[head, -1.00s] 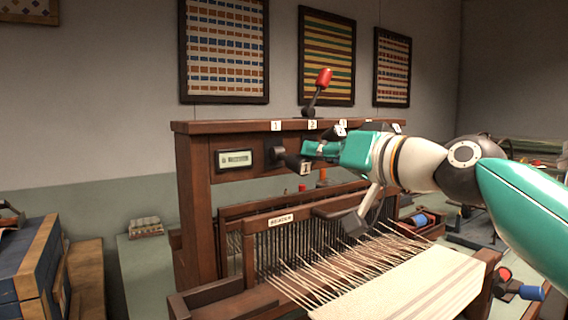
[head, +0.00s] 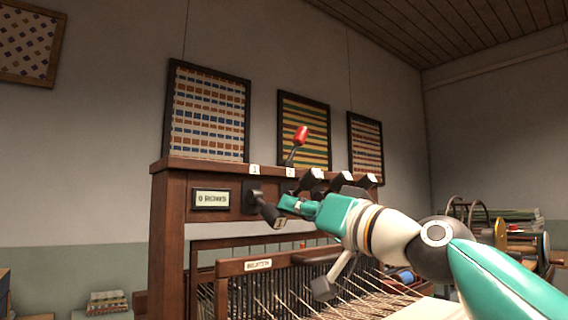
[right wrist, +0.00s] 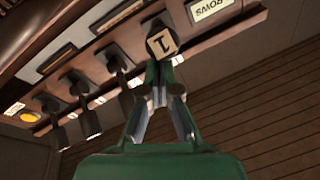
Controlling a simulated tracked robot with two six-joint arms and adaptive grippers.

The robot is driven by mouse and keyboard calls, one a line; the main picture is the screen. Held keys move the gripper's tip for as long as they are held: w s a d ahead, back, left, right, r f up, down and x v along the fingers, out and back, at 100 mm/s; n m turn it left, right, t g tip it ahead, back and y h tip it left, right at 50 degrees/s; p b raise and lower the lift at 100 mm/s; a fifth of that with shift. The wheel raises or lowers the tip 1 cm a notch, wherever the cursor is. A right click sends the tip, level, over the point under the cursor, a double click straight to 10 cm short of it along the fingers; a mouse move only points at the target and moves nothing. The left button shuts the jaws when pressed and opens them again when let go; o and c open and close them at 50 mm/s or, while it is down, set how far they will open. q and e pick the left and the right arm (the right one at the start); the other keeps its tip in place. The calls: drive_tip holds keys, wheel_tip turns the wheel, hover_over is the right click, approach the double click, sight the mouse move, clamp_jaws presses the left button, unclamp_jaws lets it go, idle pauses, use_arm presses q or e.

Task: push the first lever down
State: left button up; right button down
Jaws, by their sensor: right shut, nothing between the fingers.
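The first lever (head: 268,211) sticks out from the loom's top beam under the label 1 and slants downward. Its end block, marked 1, shows in the right wrist view (right wrist: 162,42), just beyond my fingertips. My right gripper (head: 284,204) is shut and empty, close against the lever's upper right side in the head view. In the right wrist view the gripper (right wrist: 161,93) has its fingertips together below the block. I cannot tell whether they touch. My left gripper is out of view.
Several dark levers (head: 312,180) sit along the beam to the right. A small display (head: 211,198) on the loom's wooden frame (head: 170,235) reads 0 ROWS. Threads stretch below my right arm.

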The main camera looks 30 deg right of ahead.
drive_tip(key=shift+w+a+f, duration=0.1)
drive_tip(key=shift+a+f, duration=0.1)
drive_tip(key=shift+f, duration=0.1)
drive_tip(key=shift+r, duration=0.1)
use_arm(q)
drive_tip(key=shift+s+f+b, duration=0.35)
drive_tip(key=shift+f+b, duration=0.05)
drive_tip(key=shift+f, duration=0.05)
use_arm(e)
drive_tip(key=s+d, duration=0.5)
drive_tip(key=s, duration=0.6)
drive_tip(key=shift+r, duration=0.15)
